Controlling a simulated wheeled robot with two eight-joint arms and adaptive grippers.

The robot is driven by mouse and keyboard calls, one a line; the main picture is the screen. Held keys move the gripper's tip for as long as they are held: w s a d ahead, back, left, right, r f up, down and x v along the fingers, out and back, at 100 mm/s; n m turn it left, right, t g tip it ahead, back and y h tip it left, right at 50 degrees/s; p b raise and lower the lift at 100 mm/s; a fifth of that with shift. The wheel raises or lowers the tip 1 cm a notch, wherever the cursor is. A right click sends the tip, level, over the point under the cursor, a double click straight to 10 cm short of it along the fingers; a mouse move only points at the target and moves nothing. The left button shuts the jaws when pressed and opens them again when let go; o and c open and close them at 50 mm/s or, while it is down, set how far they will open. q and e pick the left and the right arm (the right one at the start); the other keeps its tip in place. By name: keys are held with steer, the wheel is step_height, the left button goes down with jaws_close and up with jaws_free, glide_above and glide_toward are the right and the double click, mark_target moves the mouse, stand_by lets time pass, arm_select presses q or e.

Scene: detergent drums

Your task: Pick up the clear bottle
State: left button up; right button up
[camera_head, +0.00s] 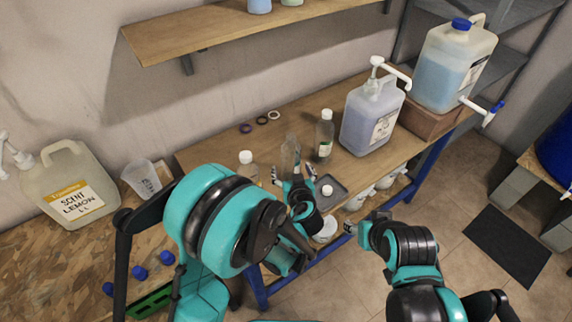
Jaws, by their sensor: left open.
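A clear bottle (289,157) without a visible cap stands on the wooden table (215,150). My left gripper (287,178) is open at the near side of this bottle, its fingers close to the lower part. The bottle's base is hidden by the gripper, and I cannot tell whether the fingers touch it. Another bottle with a white cap and a label (325,138) stands just to the right. A third white-capped bottle (247,166) stands to the left, partly hidden by my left arm. My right gripper (352,229) is low, beyond the table's front edge, and its jaws are unclear.
A grey tray with a small white-capped item (327,191) lies right of my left gripper. A large pump jug (372,115) stands at the right, with a blue-capped jug (453,62) beyond. Three rings (261,120) lie behind. A shelf (210,32) overhangs the wall.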

mark_target(292, 167)
arm_select(q)
steer(key=b+x, duration=0.1)
steer(key=x, duration=0.3)
steer(key=shift+d+r, duration=0.1)
steer(key=shift+w, duration=0.35)
steer(key=c, duration=1.1)
